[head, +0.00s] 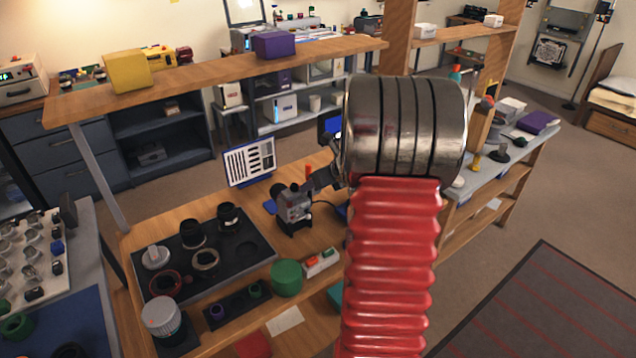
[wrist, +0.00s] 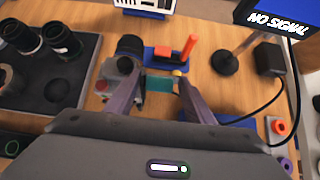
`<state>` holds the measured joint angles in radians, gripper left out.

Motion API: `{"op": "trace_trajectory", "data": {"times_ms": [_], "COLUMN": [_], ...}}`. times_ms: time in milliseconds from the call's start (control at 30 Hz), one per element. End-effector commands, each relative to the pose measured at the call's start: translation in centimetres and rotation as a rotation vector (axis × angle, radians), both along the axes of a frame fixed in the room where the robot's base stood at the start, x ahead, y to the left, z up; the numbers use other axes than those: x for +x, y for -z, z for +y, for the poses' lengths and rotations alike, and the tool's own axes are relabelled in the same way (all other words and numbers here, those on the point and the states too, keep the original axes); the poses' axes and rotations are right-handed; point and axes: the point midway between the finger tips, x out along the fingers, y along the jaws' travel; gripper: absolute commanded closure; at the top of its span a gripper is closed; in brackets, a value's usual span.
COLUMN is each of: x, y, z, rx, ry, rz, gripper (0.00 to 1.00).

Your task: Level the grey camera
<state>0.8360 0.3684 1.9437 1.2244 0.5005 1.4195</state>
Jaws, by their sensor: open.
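The grey camera (head: 293,208) stands on the wooden bench beside the black foam tray in the head view. It looks slightly tilted there, but I cannot tell exactly how much. In the wrist view the camera (wrist: 116,84), with its black round top part, is at the left and partly hidden by my left finger. My gripper (wrist: 160,82) is open, its fingers apart. The left finger is close against the camera; I cannot tell whether they touch. A teal piece (wrist: 159,84) shows between the fingers. In the head view my arm hides part of the gripper.
The black tray (head: 262,255) with lens parts lies left of the camera. A blue stand with a red upright handle (wrist: 189,48) is just beyond the fingers. A "NO SIGNAL" monitor (wrist: 278,18) and a black cable are at the right. A green round pot (head: 287,278) stands in front.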

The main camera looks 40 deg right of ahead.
Motion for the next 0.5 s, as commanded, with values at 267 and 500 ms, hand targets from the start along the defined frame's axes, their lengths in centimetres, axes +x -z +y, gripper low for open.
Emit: {"op": "trace_trajectory", "data": {"times_ms": [267,500], "x": [-1.6,-3.9], "y": [-1.7,-4.0], "z": [0.2,0.5], "rx": [-0.001,-0.002], "ry": [0.001,0.001], "rz": [-0.002,-0.001], "gripper": [0.52,0.52]}}
